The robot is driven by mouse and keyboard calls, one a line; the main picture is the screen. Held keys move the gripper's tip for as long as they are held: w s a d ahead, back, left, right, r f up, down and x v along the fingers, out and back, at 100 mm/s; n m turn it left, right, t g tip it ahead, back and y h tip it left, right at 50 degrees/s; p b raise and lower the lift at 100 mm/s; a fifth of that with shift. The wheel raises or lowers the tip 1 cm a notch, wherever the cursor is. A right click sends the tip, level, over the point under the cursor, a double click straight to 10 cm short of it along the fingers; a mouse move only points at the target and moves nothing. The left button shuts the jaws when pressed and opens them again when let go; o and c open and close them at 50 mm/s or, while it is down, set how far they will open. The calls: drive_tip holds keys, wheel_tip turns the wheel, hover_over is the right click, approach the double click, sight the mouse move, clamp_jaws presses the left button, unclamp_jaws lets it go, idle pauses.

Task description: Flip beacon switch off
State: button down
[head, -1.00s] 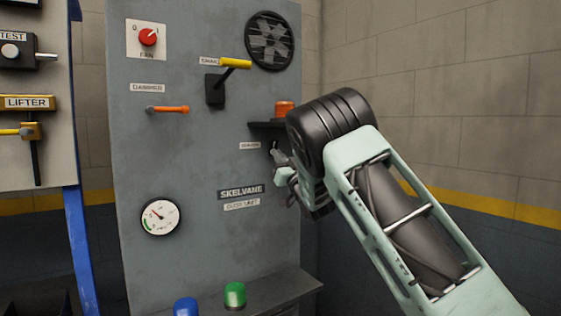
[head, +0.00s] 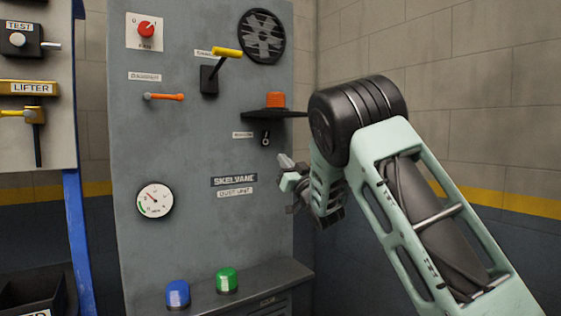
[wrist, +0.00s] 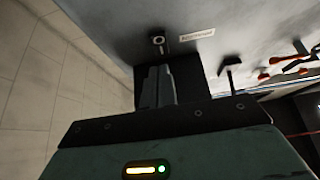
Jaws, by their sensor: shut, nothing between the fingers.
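The beacon switch (head: 265,138) is a small dark toggle on the grey panel, right of a small white label (head: 243,135). It shows in the wrist view as a round mount with a short stub (wrist: 158,42), just beyond my fingertips. Its on or off position is too small to tell. The orange beacon (head: 275,100) sits on a dark shelf above it and does not look clearly lit. My gripper (head: 284,160) is shut and empty, below and right of the switch, apart from it. Its closed fingers show in the wrist view (wrist: 157,88).
The dark shelf (head: 258,115) juts out above the switch. The yellow lever (head: 226,54), orange damper handle (head: 165,97), red fan knob (head: 146,30) and gauge (head: 154,201) are on the panel. Blue (head: 178,292) and green (head: 227,279) domes stand on the lower ledge.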

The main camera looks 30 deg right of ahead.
drive_tip(key=b+v, duration=0.1)
drive_tip(key=v, duration=0.3)
drive_tip(key=shift+w+f+b, duration=0.1)
drive_tip(key=shift+f+b, duration=0.3)
drive_tip(key=shift+f, duration=0.05)
